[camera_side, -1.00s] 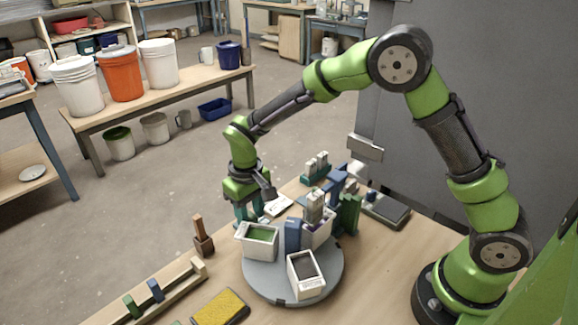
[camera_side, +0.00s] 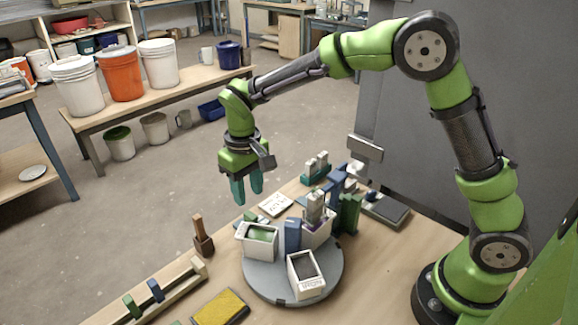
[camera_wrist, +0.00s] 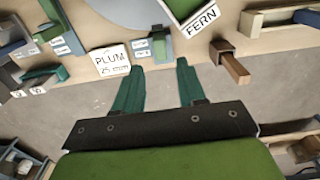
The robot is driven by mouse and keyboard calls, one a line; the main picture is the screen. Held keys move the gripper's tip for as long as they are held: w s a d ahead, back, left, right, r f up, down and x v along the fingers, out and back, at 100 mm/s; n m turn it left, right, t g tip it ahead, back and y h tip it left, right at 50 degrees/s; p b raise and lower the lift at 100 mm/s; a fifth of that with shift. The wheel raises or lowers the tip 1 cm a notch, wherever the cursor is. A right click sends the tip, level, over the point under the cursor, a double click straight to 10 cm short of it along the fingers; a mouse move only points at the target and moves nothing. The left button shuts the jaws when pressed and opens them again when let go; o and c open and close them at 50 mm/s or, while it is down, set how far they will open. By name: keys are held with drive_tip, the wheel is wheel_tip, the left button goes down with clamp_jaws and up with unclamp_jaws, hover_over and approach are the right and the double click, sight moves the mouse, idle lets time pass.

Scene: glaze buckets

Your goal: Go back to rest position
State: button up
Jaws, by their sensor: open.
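My gripper (camera_side: 249,188) is open and empty, with its two teal fingers pointing down. A white bucket (camera_side: 257,243) with something green inside stands on the turntable below my gripper. The wrist view shows a label reading FERN (camera_wrist: 201,21) at the top.
A second white bucket (camera_side: 305,283) with a dark inside stands at the turntable's front. Blue and green blocks (camera_side: 349,212) stand at its right.

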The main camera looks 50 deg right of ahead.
drive_tip(key=shift+f, duration=0.2)
drive_tip(key=shift+s+f, duration=0.2)
drive_tip(key=shift+s, duration=0.45)
drive_tip(key=s+d+r+m+t+y, duration=0.1)
drive_tip(key=s+d+r+m+t, duration=0.1)
drive_tip(key=s+d+r, duration=0.3)
drive_tip(key=s+d+r+m+t+y, duration=0.1)
drive_tip(key=s+d+r+t, duration=0.3)
drive_tip(key=s+r, duration=0.5)
drive_tip(key=s+m+t, duration=0.1)
drive_tip(key=s, duration=0.4)
drive_tip(key=shift+d, duration=0.35)
drive_tip(key=shift+c, duration=0.4)
